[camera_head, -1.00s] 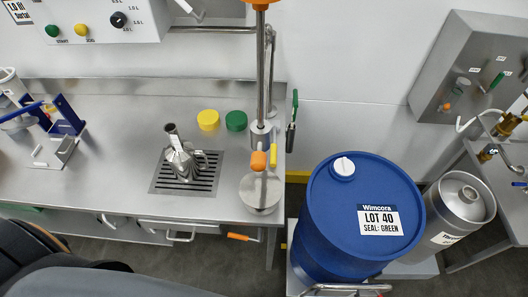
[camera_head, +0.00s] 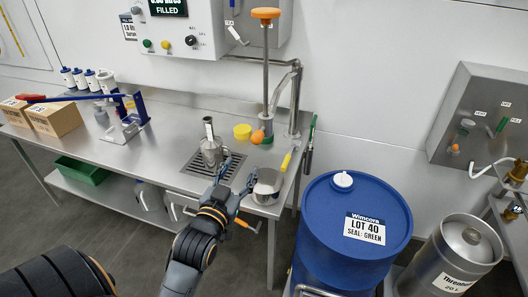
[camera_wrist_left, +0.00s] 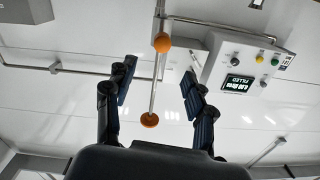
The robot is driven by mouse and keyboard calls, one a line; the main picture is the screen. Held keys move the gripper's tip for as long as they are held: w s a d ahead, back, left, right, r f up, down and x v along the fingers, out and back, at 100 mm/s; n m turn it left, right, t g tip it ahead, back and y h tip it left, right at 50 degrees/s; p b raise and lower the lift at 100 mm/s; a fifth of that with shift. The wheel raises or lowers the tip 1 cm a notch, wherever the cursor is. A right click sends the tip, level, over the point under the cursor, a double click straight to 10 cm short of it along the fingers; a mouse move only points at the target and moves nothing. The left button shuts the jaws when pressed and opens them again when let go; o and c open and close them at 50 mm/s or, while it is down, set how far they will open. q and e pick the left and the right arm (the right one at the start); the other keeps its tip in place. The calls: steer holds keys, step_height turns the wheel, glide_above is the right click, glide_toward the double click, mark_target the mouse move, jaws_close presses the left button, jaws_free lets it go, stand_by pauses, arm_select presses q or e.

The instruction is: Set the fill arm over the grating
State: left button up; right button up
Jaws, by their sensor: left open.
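The fill arm (camera_head: 295,90) is a steel pipe at the bench's right end. Beside it a vertical rod (camera_head: 266,65) has an orange cap on top and an orange ball (camera_head: 258,137) low down, right of the grating. The grating (camera_head: 233,168) is a dark slotted plate in the bench, with a steel flask (camera_head: 211,150) upright on it. My left gripper (camera_head: 237,177) is open and empty in front of the grating's right side, left of a steel pot (camera_head: 267,187). In the left wrist view, an orange ball (camera_wrist_left: 163,43) shows beyond the open fingers (camera_wrist_left: 156,82). My right gripper is out of view.
A blue drum (camera_head: 352,245) and steel keg (camera_head: 465,250) stand right of the bench. The control box (camera_head: 175,35) on the wall reads FILLED. A blue press (camera_head: 130,115) and cartons (camera_head: 52,117) are at left.

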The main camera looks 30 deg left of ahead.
mark_target(255, 141)
arm_select(q)
steer(key=x, duration=0.2)
steer(key=p+x, duration=0.1)
steer(key=x, duration=0.4)
steer(key=shift+s+a+r+p, duration=0.1)
steer(key=shift+a+r+p, duration=0.1)
steer(key=shift+a+p, duration=0.1)
steer(key=p+x, duration=0.1)
steer(key=x, duration=0.5)
steer(key=shift+w+a+f, duration=0.1)
steer(key=shift+w+f, duration=0.05)
steer(key=shift+w, duration=0.45)
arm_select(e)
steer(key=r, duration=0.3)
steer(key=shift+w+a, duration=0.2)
arm_select(q)
jaws_close()
